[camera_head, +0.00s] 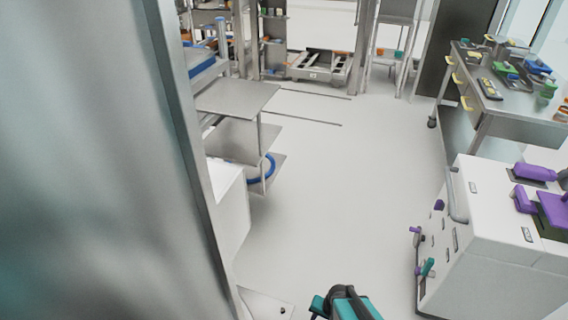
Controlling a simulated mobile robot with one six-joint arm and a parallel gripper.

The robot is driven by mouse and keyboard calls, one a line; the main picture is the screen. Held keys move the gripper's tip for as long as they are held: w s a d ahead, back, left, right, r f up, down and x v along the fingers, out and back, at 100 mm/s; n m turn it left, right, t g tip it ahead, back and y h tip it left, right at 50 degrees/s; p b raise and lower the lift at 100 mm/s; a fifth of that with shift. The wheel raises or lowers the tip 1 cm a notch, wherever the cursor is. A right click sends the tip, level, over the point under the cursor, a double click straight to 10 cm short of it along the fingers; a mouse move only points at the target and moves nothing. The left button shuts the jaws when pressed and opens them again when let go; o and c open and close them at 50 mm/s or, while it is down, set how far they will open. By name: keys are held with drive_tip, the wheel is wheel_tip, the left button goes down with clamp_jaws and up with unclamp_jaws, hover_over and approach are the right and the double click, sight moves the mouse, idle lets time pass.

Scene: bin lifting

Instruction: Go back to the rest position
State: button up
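A teal and black part (345,304) shows at the bottom edge of the head view, right of the middle. It looks like a piece of my own arm and is cut off by the frame. No gripper fingers can be made out. Nothing is seen held, and the rest of the arm is outside the picture.
A large grey metal panel (95,160) fills the left side. A shelved metal cart (238,98) stands beyond it. A white machine (490,240) with purple parts stands at right, below a metal worktable (505,105). Open floor (340,200) runs between them.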

drive_tip(key=s+d+r+n+g, duration=0.1)
drive_tip(key=s+n+g, duration=0.1)
drive_tip(key=s, duration=0.4)
drive_tip(key=s+d+r+n+g+h, duration=0.1)
drive_tip(key=s+d+n+g, duration=0.1)
drive_tip(key=s+g, duration=0.2)
drive_tip(key=s, duration=0.3)
drive_tip(key=shift+d+r+n+h, duration=0.2)
drive_tip(key=shift+d+n+h, duration=0.05)
drive_tip(key=shift+n+h, duration=0.05)
idle(1.3)
